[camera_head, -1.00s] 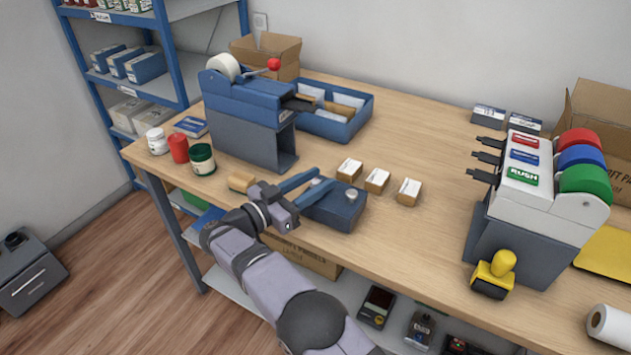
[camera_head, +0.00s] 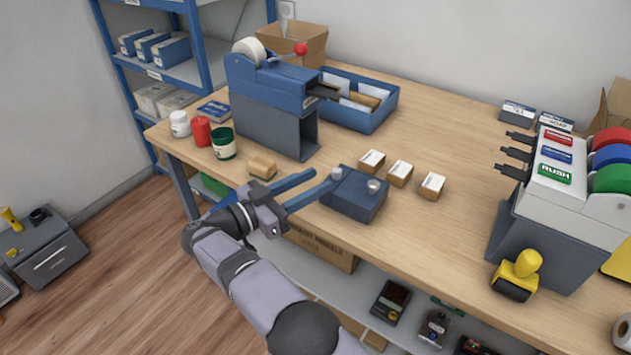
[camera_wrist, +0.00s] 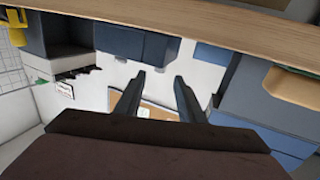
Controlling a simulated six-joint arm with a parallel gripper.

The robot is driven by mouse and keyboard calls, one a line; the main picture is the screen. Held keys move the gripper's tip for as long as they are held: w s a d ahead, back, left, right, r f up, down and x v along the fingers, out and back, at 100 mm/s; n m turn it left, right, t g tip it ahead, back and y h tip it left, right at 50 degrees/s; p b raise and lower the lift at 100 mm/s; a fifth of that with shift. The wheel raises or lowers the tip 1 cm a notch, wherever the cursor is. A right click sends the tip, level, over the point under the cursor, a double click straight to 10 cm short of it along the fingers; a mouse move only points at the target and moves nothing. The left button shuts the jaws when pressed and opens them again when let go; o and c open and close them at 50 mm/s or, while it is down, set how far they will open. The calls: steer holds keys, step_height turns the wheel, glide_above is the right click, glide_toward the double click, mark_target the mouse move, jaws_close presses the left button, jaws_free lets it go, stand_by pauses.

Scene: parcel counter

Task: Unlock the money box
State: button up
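The money box looks to be the small blue box (camera_head: 352,203) near the front edge of the table in the head view. Two small round silver-grey pieces, a left one (camera_head: 337,173) and a right one (camera_head: 374,184), stand on its top. I cannot tell whether either is a key or a lock. My gripper (camera_head: 323,178) is just left of the box. Its two blue fingers are spread and point towards the left piece; the nearer fingertip is very close to it, and contact cannot be told. In the wrist view my gripper (camera_wrist: 159,75) is open, with nothing visible between the fingers.
A tan block (camera_head: 263,168) lies close behind my gripper. Beyond are a blue tape dispenser (camera_head: 270,85), a green jar (camera_head: 223,144) and a blue tray (camera_head: 365,118). Several small cartons lie right of the box. A yellow stamp (camera_head: 518,275) stands farther right.

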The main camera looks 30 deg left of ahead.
mark_target(336, 173)
steer(key=shift+r, duration=0.1)
steer(key=shift+w+d+r+t+p, duration=0.1)
steer(key=shift+w+r+t+p, duration=0.25)
steer(key=shift+p, duration=0.25)
steer(key=w+r+n+t+y+p, duration=0.1)
steer(key=p, duration=0.1)
steer(key=r+n+t+y+p, duration=0.1)
steer(key=y+p, duration=0.1)
steer(key=w+d+r+n+t+y+p, duration=0.1)
steer(key=p, duration=0.1)
steer(key=shift+w+r, duration=0.25)
steer(key=shift+w, duration=0.05)
steer(key=shift+w+d+n+y+p, duration=0.1)
steer(key=shift+n+y+p, duration=0.65)
steer(key=shift+y, duration=0.35)
steer(key=shift+d+n+y+p, duration=0.2)
steer(key=shift+n+y+p, duration=0.45)
steer(key=shift+y, duration=0.45)
steer(key=s+d+f+n+g+y+p, duration=0.1)
steer(key=g+y+p, duration=0.1)
steer(key=s+d+f+n+g+y+p, duration=0.1)
steer(key=d+f+n+g+y+p, duration=0.1)
steer(key=shift+s+d+f+y+p, duration=0.1)
steer(key=shift+s+f+y+p, duration=0.15)
steer(key=shift+s+y+p, duration=0.15)
steer(key=shift+s+d+f+g, duration=0.2)
steer(key=shift+d+f+g, duration=0.05)
steer(key=shift+f, duration=0.1)
steer(key=shift+p+x, duration=1.3)
steer(key=shift+x, duration=2.35)
